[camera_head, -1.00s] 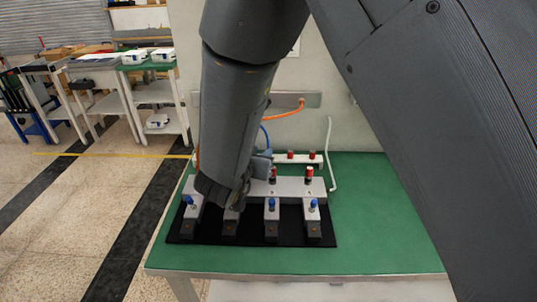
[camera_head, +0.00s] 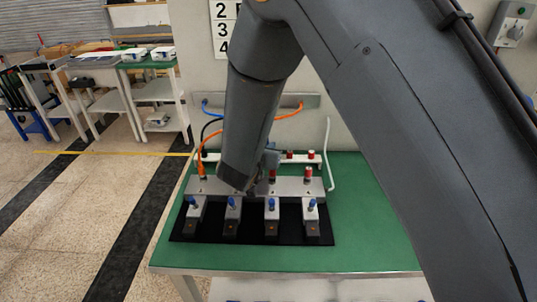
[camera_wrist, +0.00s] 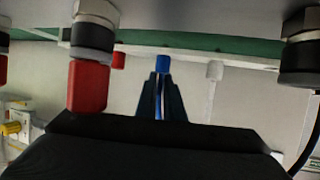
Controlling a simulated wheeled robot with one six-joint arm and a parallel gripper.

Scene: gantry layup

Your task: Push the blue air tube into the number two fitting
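In the wrist view my gripper (camera_wrist: 160,100) has its dark fingers closed around a thin blue strip. This looks like the blue air tube (camera_wrist: 163,64), whose blue end shows just past the fingertips. In the head view my gripper (camera_head: 265,172) is mostly hidden by my arm, over the back part of the grey fitting block (camera_head: 292,187). The blue tube (camera_head: 209,110) also shows at the wall, running behind my arm. I cannot make out the number two fitting in the head view; my arm covers that area.
A red-plugged fitting (camera_wrist: 88,85) stands to the left in the wrist view, and a black-ringed fitting (camera_wrist: 302,55) to the right. An orange tube (camera_head: 202,160) reaches the block's left end. Several blue-knobbed valves line the front. The green table (camera_head: 375,215) is clear at right.

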